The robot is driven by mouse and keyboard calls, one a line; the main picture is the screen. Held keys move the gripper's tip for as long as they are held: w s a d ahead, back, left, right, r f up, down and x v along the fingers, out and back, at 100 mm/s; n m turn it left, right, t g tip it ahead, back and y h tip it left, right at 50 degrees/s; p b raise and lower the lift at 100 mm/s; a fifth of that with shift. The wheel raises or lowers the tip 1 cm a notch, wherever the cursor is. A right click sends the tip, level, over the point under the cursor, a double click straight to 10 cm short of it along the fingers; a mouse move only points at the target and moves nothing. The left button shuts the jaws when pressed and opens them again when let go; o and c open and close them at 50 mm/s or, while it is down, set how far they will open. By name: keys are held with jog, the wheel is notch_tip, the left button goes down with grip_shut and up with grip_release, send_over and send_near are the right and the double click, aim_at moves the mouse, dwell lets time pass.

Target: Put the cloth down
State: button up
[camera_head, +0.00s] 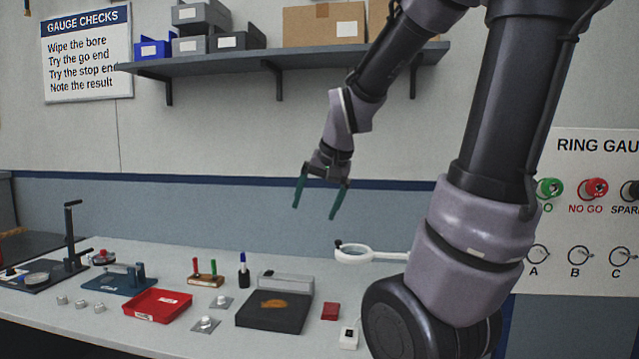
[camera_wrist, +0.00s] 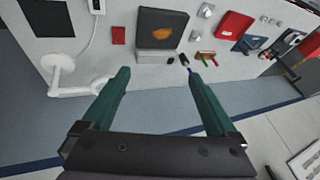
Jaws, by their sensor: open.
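An orange-brown patch (camera_head: 273,304), likely the cloth, lies flat on a dark square plate (camera_head: 268,322) on the bench. The patch (camera_wrist: 162,34) and the plate (camera_wrist: 180,20) also show at the top of the wrist view. My gripper (camera_head: 319,202) hangs in the air above and behind the plate, pointing down. Its green fingers are spread with nothing between them, and they show apart in the wrist view (camera_wrist: 158,76). It touches nothing.
A shelf (camera_head: 230,62) runs along the wall above.

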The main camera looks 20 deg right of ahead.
jog(key=s+a+r+n+t, duration=0.1)
jog(key=s+a+r, duration=0.3)
jog(key=s, duration=0.6)
notch_tip(320, 180, up, 3)
jog(key=shift+s+f+y, duration=0.2)
jog(key=shift+s+y, duration=0.15)
jog(key=shift+y, duration=0.05)
jog(key=shift+d, duration=0.1)
